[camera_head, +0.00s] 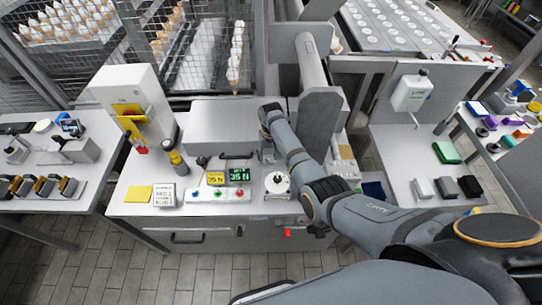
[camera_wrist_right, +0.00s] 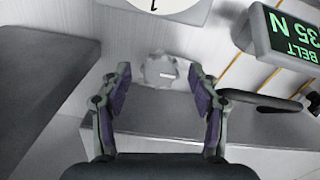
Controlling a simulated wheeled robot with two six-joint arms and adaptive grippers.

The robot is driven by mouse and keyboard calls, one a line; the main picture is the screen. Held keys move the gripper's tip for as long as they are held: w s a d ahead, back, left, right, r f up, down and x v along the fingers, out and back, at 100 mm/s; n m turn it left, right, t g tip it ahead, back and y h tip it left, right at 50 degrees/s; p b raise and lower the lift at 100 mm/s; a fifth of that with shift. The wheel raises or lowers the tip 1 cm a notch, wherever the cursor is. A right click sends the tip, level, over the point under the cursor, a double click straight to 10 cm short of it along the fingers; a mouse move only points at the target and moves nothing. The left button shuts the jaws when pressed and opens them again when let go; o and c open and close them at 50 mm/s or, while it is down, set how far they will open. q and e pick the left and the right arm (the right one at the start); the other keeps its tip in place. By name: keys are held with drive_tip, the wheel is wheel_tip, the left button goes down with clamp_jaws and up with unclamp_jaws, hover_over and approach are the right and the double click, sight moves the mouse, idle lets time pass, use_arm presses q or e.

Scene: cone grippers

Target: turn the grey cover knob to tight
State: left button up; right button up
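The grey cover knob (camera_wrist_right: 160,70) is a lobed round knob with a short white mark. It shows in the right wrist view, between and just beyond the fingertips of my right gripper (camera_wrist_right: 160,82). The fingers are open, one on each side, with visible gaps to the knob. In the head view my right gripper (camera_head: 267,152) points down beside the grey cover (camera_head: 222,125); the knob cannot be made out there. The cover's edge and black handle (camera_wrist_right: 265,102) show in the wrist view. My left gripper is not in view.
A round white dial (camera_head: 277,183) stands in front of the gripper. A white machine (camera_head: 125,90) and black-yellow cylinder (camera_head: 176,160) stand farther left.

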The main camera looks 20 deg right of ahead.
drive_tip(key=c, duration=1.1)
drive_tip(key=shift+r, duration=0.1)
drive_tip(key=m+p, duration=0.2)
drive_tip(key=m, duration=0.1)
drive_tip(key=shift+m, duration=0.3)
drive_tip(key=m+p, duration=0.1)
drive_tip(key=m, duration=0.3)
drive_tip(key=shift+m, duration=0.3)
drive_tip(key=m+p, duration=0.1)
drive_tip(key=m, duration=0.3)
drive_tip(key=shift+m, duration=0.3)
drive_tip(key=shift+m+p, duration=0.3)
drive_tip(key=shift+m, duration=2.2)
